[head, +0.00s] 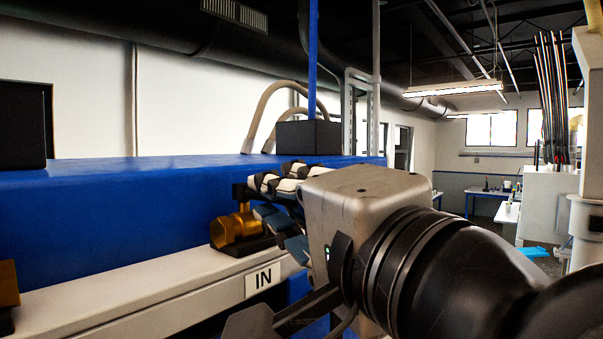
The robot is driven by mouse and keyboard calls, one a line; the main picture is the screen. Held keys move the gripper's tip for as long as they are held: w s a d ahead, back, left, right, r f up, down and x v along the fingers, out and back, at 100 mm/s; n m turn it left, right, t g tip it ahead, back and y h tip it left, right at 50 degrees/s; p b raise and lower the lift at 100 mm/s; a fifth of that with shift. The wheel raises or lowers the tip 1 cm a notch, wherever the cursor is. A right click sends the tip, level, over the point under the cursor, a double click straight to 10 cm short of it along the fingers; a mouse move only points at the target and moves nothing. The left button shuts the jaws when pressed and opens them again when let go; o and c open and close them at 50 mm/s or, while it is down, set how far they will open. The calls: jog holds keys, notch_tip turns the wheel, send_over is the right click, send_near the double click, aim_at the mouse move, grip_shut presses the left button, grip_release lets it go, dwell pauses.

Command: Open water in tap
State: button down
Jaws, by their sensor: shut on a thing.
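The water in tap (236,229) is a brass valve with a black upper part, in the head view left of centre. It sits on the grey ledge in front of the blue bath wall, just above a white label reading "IN" (263,279). My gripper (259,200) reaches in from the right, its fingers at the tap's black top part. It is shut on the tap's handle, which the fingers mostly hide. The handle's exact angle cannot be made out.
A second brass fitting (8,284) is cut off at the left edge. The blue bath body (110,210) runs behind the ledge (120,300). A black box (308,137) with pale hoses (265,112) stands on top. Tables and a floor area lie far right.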

aim_at(289, 203)
dwell(0.5)
jog(key=c, duration=1.7)
grip_release()
jog(key=shift+o, duration=0.2)
jog(key=shift+s, duration=0.1)
jog(key=v, duration=0.7)
jog(key=shift+s, duration=0.1)
jog(key=shift+s, duration=0.1)
